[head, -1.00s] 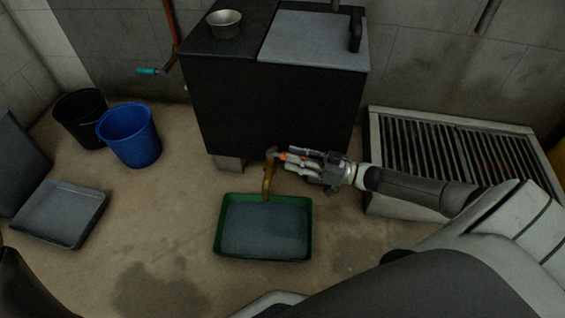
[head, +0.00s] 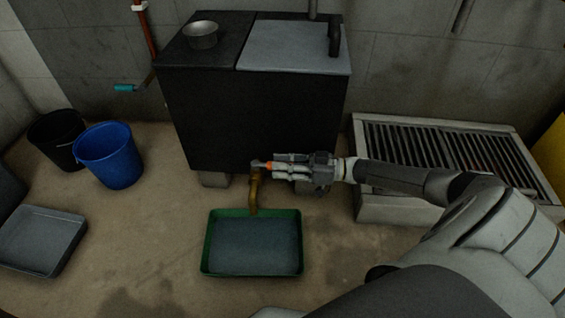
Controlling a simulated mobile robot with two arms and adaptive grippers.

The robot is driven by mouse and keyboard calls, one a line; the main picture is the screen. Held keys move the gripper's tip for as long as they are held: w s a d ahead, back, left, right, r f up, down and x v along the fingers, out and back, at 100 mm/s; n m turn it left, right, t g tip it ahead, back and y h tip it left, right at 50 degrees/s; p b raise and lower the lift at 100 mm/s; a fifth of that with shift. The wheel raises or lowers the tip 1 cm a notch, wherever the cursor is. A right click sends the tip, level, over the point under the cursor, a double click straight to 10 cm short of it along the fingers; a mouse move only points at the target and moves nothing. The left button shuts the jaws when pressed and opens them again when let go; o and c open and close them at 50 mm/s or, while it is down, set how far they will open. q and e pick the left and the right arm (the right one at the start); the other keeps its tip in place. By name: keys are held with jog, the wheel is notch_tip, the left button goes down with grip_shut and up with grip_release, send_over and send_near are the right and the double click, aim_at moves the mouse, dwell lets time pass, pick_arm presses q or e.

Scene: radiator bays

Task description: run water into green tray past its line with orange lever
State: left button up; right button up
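The green tray (head: 206,252) lies on the floor below a brass tap (head: 254,192) at the foot of a black stove-like tank (head: 245,118). A blue-grey water surface (head: 252,245) covers the tray's bottom. I cannot make out its line, nor a clear stream from the tap. The orange lever (head: 269,165) shows as a small spot at the tap's top. My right gripper (head: 278,166) reaches in from the right, with its fingertips at the lever. Its fingers hide part of the lever, and I cannot tell whether they close on it. My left gripper is not in view.
A blue bucket (head: 109,157) and a black bucket (head: 57,140) stand at left. A grey tray (head: 40,240) lies at lower left. A slatted grate box (head: 440,150) is under my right arm. A metal bowl (head: 201,36) sits on the tank. Floor left of the green tray is clear.

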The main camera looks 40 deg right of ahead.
jog(key=o, duration=0.3)
jog(key=shift+f, duration=0.1)
jog(key=shift+d, duration=0.1)
jog(key=v, duration=1.2)
dwell(0.3)
